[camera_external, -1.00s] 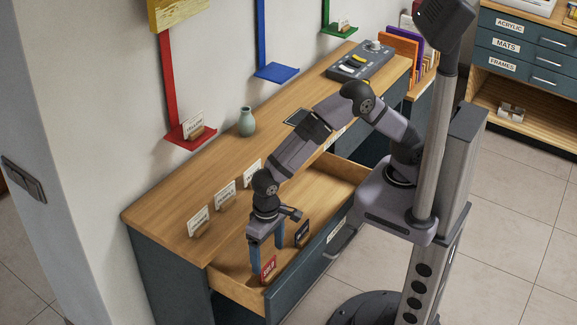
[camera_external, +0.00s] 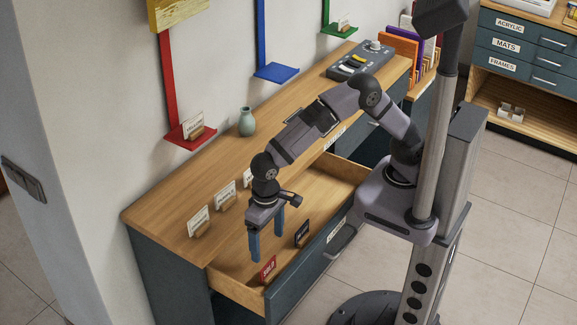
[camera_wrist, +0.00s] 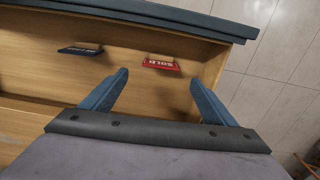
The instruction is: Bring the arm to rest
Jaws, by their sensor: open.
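My gripper (camera_external: 267,243) hangs above the open drawer (camera_external: 233,285), pointing down, with its two blue fingers apart and nothing between them. In the wrist view, the gripper (camera_wrist: 159,92) also shows its fingers spread wide. A red SOLD card (camera_external: 268,269) stands in the drawer just below and to the right of the fingers; in the wrist view the red card (camera_wrist: 160,64) lies beyond the fingertips, apart from them. A dark card (camera_external: 302,232) stands farther along the drawer; it also shows in the wrist view (camera_wrist: 80,50).
White cards in wooden holders (camera_external: 198,221) stand along the wooden cabinet top (camera_external: 165,205). A green vase (camera_external: 247,122) stands near the wall, beside the red shelf (camera_external: 188,137). A grey control panel (camera_external: 358,62) is at the far end. The drawer front borders the open side.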

